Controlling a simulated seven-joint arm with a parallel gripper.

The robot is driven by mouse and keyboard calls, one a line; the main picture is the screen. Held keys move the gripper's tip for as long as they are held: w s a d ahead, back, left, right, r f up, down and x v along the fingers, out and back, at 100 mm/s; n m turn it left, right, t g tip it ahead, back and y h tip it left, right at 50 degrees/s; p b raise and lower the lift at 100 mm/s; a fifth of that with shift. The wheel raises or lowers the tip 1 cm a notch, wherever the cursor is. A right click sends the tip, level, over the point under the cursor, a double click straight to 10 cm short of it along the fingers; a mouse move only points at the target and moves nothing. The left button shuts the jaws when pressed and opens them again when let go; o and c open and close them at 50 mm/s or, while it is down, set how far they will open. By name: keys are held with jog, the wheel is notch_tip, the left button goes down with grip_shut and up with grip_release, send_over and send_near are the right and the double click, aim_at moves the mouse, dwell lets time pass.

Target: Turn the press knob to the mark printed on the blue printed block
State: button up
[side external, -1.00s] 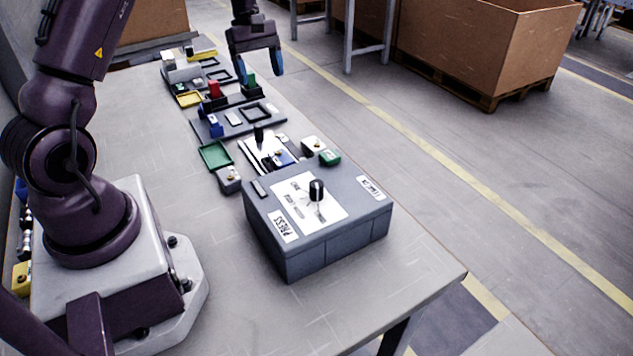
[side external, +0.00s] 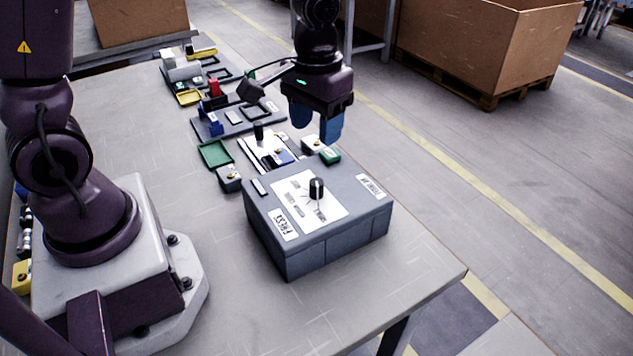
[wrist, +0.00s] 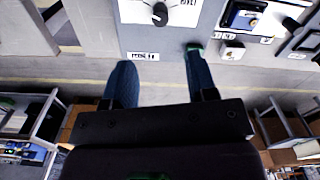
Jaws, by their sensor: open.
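The black press knob (side external: 317,188) stands upright on the white dial plate of the grey press box (side external: 335,245). It also shows in the wrist view (wrist: 160,13), at the top edge. My gripper (side external: 315,133) is open and empty, above and behind the box, apart from the knob. In the wrist view, its two blue fingers (wrist: 160,60) point toward the box's labelled edge. A blue block (side external: 283,157) lies in the white fixture behind the box. Another blue piece (side external: 214,126) stands on a dark tray farther back. I cannot read a printed mark on either.
A green block (side external: 330,156) and a small grey box (side external: 313,145) stand behind the press box. A grey switch box (side external: 229,178) and a green tray (side external: 214,154) are left of the fixture. The table's front (side external: 400,285) is clear.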

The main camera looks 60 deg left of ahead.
aim_at(316, 182)
notch_tip(316, 182, down, 13)
jog(key=shift+r, duration=0.15)
dwell(0.4)
jog(key=c, duration=0.9)
